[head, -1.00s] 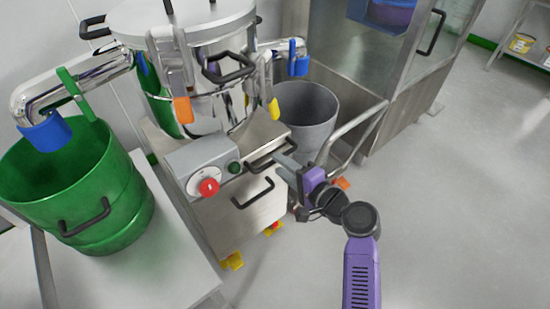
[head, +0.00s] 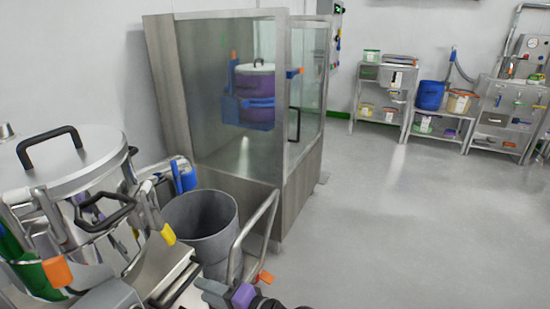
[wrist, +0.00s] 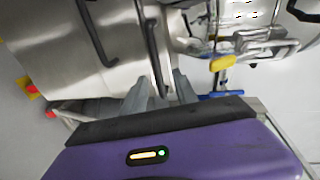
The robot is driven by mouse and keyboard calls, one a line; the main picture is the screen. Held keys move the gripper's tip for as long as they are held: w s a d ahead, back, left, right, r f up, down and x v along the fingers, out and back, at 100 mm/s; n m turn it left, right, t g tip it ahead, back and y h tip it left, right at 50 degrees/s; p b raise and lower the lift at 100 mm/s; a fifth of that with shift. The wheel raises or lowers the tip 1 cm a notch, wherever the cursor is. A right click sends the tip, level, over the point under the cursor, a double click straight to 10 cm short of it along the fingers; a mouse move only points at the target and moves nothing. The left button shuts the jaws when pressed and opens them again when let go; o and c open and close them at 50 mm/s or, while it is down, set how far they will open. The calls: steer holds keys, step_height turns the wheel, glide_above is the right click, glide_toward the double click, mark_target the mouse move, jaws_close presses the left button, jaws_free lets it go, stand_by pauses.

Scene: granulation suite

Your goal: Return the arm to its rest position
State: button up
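My gripper (head: 212,291) is at the bottom edge of the head view, low in front of the steel machine (head: 100,255) and right of its front. Only its grey fingers and part of its purple body show there; most of my arm is out of frame. In the wrist view the two grey fingers (wrist: 163,90) stand apart with a gap between them. A black bar handle (wrist: 154,55) on a steel panel lies in line with this gap. I cannot tell whether it reaches between the fingertips. I see nothing held.
A grey bin (head: 203,235) and a bent steel rail (head: 250,235) stand close beyond my gripper. A glass-sided steel cabinet (head: 225,150) holding a purple drum (head: 255,82) stands behind. Shelves (head: 383,98) line the back wall. The floor (head: 400,220) at right is clear.

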steer(key=w+d+r+t+h, duration=0.1)
steer(key=w+d+t+h, duration=0.2)
steer(key=d+t, duration=0.35)
steer(key=s+d+f+n+t+h, duration=0.1)
steer(key=s+d+t+h, duration=0.2)
steer(key=d, duration=0.6)
steer(key=s+d+f+n+h, duration=0.1)
steer(key=s+d+h, duration=0.1)
steer(key=s+d, duration=0.55)
steer(key=s+d+r+n+h, duration=0.15)
steer(key=s+d, duration=0.35)
steer(key=s, duration=0.5)
steer(key=s+d+r+h, duration=0.3)
steer(key=s+d, duration=0.3)
steer(key=s, duration=0.5)
steer(key=s+d+r+n+h, duration=0.15)
steer(key=s+d, duration=0.35)
steer(key=s, duration=0.5)
step_height(320, 180, up, 23)
steer(key=m+p, duration=0.1)
steer(key=p, duration=2.2)
steer(key=shift+w+g+h, duration=0.25)
steer(key=shift+g+h, duration=0.05)
steer(key=shift+g, duration=0.05)
